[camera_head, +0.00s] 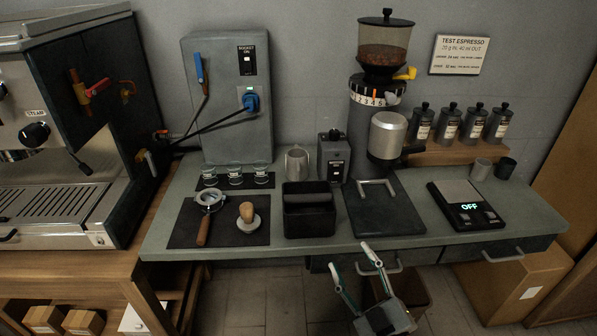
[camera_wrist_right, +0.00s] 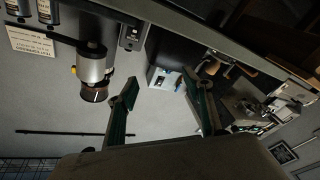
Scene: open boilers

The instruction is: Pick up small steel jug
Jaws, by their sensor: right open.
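The small steel jug (camera_head: 297,163) stands upright at the back of the grey counter, behind a black open box (camera_head: 309,222) that sits close in front of it. My right gripper (camera_head: 350,257) is open and empty in front of the counter's front edge, well short of the jug and to its right. Its two fingers also show spread apart in the right wrist view (camera_wrist_right: 160,84), with nothing between them. I cannot make out the jug for sure in that view. My left gripper is not in view.
A grinder (camera_head: 379,100) and a small dark switch box (camera_head: 333,157) stand right of the jug. Small glasses (camera_head: 235,175), a portafilter (camera_head: 207,204) and a tamper (camera_head: 247,215) are to its left. A scale (camera_head: 466,206) is at right; drawer handles (camera_head: 503,257) stick out in front.

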